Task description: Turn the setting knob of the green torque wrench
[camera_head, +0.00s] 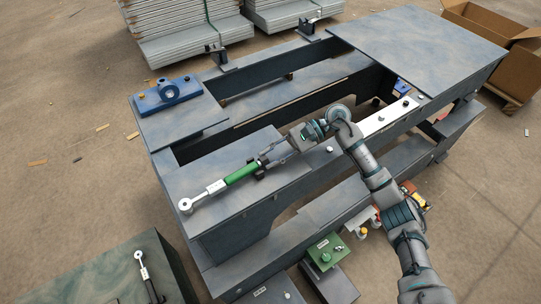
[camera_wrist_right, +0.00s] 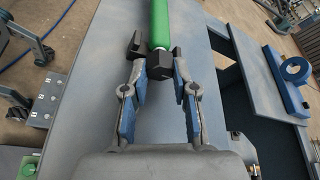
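The green torque wrench (camera_head: 242,173) lies on the near-left top of the grey bench, its silver ring head toward the left. Its green handle (camera_wrist_right: 160,22) also shows in the right wrist view, with the dark faceted setting knob (camera_wrist_right: 157,68) at its near end. My right gripper (camera_head: 267,160) is at the knob end. In the wrist view my right gripper (camera_wrist_right: 158,62) is open, with one fingertip on each side of the knob and narrow gaps beside it. I cannot tell whether either finger touches it. My left gripper is not in view.
A blue fixture (camera_head: 167,94) stands on the bench's far-left corner. A second wrench (camera_head: 146,272) lies on a dark block at lower left. A green box (camera_head: 326,251) sits near the bench front. Open slots run through the bench top (camera_head: 428,45).

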